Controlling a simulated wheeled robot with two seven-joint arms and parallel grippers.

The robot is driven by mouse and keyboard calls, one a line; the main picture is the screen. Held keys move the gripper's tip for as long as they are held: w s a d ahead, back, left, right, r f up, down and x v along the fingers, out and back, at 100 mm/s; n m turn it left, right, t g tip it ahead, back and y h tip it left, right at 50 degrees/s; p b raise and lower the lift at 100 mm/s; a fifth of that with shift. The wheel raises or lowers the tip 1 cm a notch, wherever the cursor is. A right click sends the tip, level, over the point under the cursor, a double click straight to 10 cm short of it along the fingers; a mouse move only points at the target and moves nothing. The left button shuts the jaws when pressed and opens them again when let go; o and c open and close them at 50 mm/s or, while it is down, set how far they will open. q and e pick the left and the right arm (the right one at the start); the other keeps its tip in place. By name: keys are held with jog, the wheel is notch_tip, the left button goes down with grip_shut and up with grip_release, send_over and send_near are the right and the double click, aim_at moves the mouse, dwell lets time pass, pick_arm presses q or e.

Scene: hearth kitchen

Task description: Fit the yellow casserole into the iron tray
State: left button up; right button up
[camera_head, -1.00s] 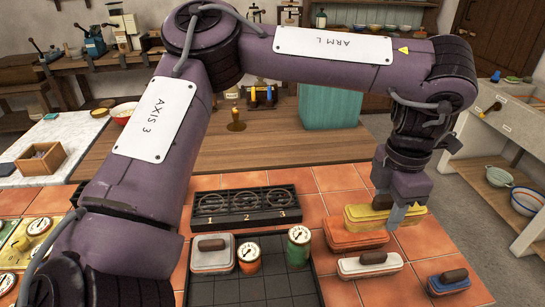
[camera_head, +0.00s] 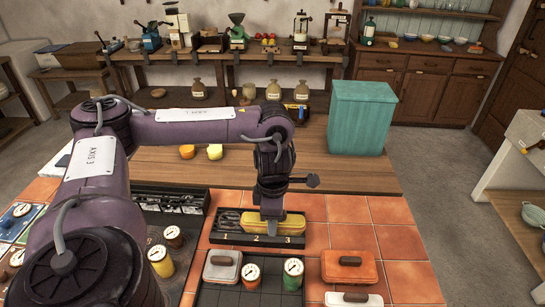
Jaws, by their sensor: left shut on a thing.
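The yellow casserole (camera_head: 289,226) is in my left gripper (camera_head: 271,214), which points down and is shut on it. The casserole lies lengthwise over the middle and right part of the iron tray (camera_head: 232,239), a black tray with the numbers 1, 2 and 3 on its front. Rings show in the tray's left part, which is uncovered. The gripper hides part of the casserole's top. I cannot tell whether the casserole rests in the tray or hangs just above it. My right gripper is not in view.
In front, a dark gridded mat (camera_head: 228,298) bears a white lidded dish (camera_head: 222,268), an orange gauge jar (camera_head: 252,274) and a green one (camera_head: 293,275). An orange casserole (camera_head: 349,268) stands to the right. A teal box (camera_head: 358,118) stands behind. Tiles right of the tray are clear.

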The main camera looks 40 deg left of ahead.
pick_arm(q)
notch_tip(320, 180, down, 14)
jog(key=b, duration=0.7)
jog(key=shift+r, duration=0.2)
notch_tip(320, 180, down, 5)
jog(key=shift+w+r+p, duration=0.1)
jog(key=shift+r+p, duration=0.05)
jog(key=shift+p, duration=0.15)
jog(key=shift+f, duration=0.2)
jog(key=o, duration=1.2)
